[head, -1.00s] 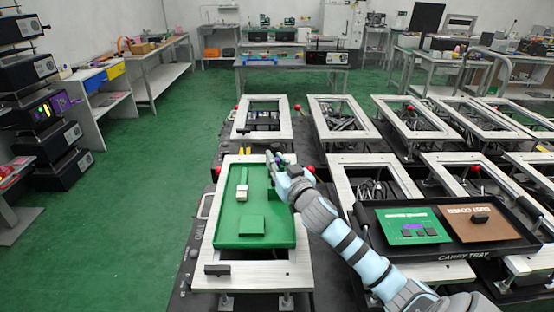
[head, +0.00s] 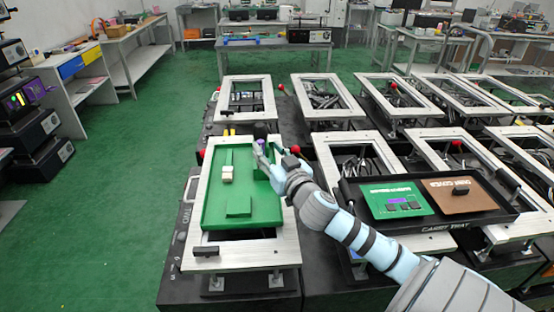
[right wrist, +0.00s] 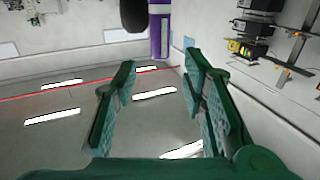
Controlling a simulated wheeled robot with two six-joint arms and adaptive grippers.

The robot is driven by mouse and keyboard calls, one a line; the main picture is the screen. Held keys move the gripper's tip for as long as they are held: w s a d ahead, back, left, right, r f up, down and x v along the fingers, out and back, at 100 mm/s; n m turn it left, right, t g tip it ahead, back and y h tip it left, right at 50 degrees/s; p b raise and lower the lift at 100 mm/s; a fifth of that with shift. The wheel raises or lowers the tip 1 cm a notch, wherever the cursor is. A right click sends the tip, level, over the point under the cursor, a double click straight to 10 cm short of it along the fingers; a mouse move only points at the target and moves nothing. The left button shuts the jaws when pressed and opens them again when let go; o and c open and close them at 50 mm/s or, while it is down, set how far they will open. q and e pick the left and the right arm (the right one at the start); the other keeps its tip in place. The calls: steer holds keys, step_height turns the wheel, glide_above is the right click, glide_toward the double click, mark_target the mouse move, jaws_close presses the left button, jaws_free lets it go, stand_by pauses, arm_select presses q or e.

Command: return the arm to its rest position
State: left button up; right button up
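My right gripper (head: 264,156) is over the far right corner of the green panel (head: 263,213), which sits in the nearest metal frame. In the right wrist view its two green fingers (right wrist: 162,100) are spread with nothing between them. A purple and white upright piece (right wrist: 160,30) stands beyond the fingertips beside a dark rounded part (right wrist: 134,14). A small purple piece (head: 260,143) also shows by the fingertips in the head view; contact cannot be told. A white block (head: 227,173) sits on the panel's raised strip. My left gripper is not in view.
A black carry tray (head: 436,227) with a green card (head: 396,200) and a brown card (head: 462,196) lies right of my right forearm. More metal frames (head: 326,97) stand behind and right. Green floor (head: 110,180) is open at left.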

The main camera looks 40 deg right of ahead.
steer(key=v, duration=0.6)
steer(key=shift+s, duration=0.4)
steer(key=shift+r, duration=0.1)
